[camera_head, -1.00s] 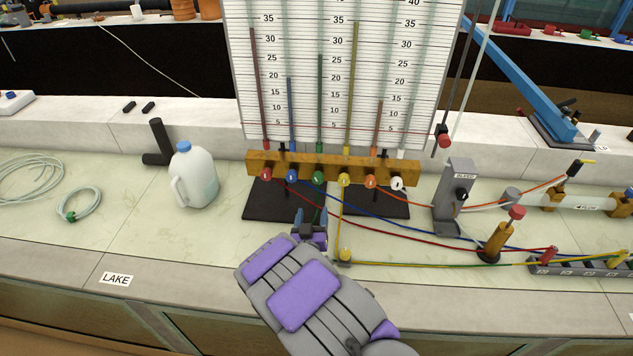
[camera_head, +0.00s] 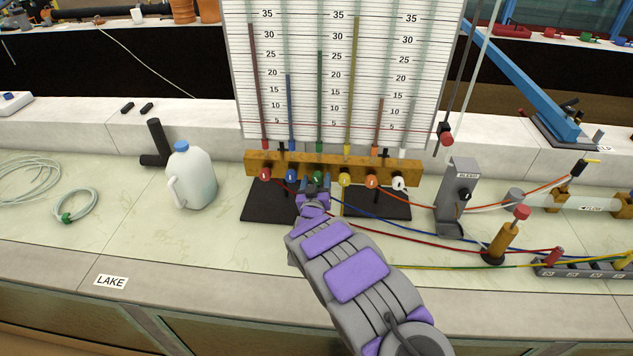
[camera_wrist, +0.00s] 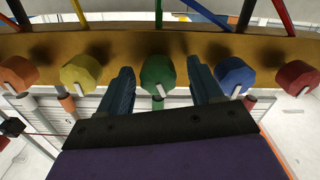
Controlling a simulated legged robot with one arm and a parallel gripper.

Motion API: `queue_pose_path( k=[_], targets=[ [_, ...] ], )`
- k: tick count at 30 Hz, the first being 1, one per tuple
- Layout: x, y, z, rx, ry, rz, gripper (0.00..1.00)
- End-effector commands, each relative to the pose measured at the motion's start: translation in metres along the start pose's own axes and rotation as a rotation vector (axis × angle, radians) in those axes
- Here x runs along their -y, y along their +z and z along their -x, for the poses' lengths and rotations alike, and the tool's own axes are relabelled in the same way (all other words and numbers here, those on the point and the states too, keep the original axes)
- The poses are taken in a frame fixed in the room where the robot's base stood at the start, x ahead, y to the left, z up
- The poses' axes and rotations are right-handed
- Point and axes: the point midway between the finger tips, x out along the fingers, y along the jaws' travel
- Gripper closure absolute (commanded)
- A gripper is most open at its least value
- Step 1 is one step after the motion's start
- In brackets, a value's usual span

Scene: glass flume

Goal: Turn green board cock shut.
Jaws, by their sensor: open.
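The green board cock (camera_wrist: 157,76) is a faceted green knob with a pale pointer mark, on a yellow-brown bar (camera_wrist: 120,45). In the wrist view my gripper (camera_wrist: 163,84) is open, with one blue-grey finger on each side of the green knob. I cannot tell whether the fingers touch it. The knob's pale mark points down and slightly right. In the head view my gripper (camera_head: 313,186) is at the bar and largely hides the green knob.
Yellow (camera_wrist: 81,73) and blue (camera_wrist: 236,76) knobs flank the green one closely, with a red knob (camera_wrist: 297,77) beyond. Coloured tubes run to the right. A white jug (camera_head: 192,178) stands left of the bar. The gauge board (camera_head: 335,75) rises behind.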

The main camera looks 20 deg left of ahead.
Motion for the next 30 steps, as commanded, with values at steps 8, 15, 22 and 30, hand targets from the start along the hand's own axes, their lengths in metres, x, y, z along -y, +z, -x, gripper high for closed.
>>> queue_pose_path(
  k=[8,15,22,30],
  targets=[
    [-0.0011,-0.0008,-0.0098,-0.001,0.001,-0.001,0.35],
    [-0.0011,-0.0010,-0.0097,-0.001,0.001,0.000,0.39],
    [-0.0010,-0.0010,-0.0095,-0.002,0.001,0.000,0.61],
    [-0.0003,-0.0010,-0.0094,-0.002,0.000,0.000,0.87]
  ],
)
